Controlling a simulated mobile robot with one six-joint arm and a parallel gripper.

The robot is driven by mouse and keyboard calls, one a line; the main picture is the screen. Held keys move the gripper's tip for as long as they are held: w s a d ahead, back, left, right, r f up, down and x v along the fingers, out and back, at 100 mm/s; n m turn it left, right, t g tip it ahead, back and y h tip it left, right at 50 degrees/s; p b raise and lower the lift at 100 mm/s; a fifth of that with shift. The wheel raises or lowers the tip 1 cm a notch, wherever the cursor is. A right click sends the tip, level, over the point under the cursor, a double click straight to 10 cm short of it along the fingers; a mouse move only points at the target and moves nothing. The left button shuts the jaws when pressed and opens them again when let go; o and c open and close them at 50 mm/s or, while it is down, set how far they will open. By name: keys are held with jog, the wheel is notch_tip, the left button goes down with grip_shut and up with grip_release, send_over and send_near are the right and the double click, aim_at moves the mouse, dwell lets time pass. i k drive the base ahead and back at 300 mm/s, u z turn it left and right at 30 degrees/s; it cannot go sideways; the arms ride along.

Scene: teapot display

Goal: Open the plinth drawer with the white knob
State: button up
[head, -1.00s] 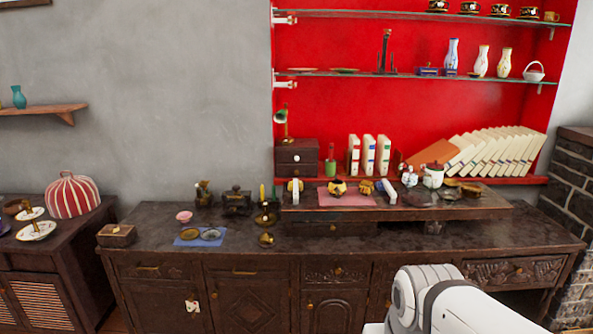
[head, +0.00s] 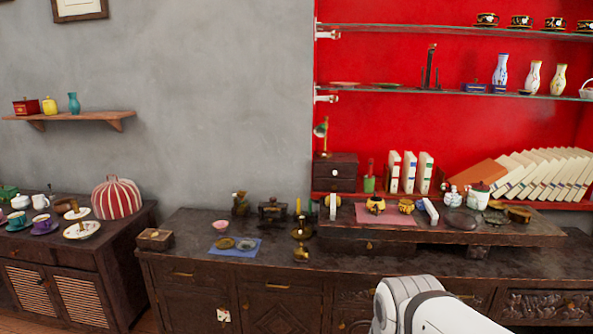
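A small dark wooden chest (head: 335,184) with two stacked drawers stands on the red shelf, left of the white books. A white knob (head: 335,173) shows on its front, and the chest looks shut. Below it, a low dark wooden plinth (head: 545,238) stands on the long sideboard. A shut drawer (head: 345,244) under the plinth's left part has a small knob (head: 369,246) that looks brass rather than white. My white arm shows at the bottom right of centre, in front of the sideboard. My gripper is out of view.
A pink mat (head: 385,221) with small yellow pots lies on the plinth. Brass candlesticks (head: 301,236) stand just left of it. A blue cloth (head: 236,254) with small dishes and a wooden box (head: 155,239) sit further left. Glass shelves (head: 430,90) hold vases above.

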aim_at(325, 169)
jog(key=u, duration=0.25)
jog(key=i, duration=1.6)
jog(key=z, duration=0.55)
jog(key=k, duration=0.65)
jog(key=z, duration=0.2)
jog(key=i, duration=0.7)
jog(key=u, duration=0.15)
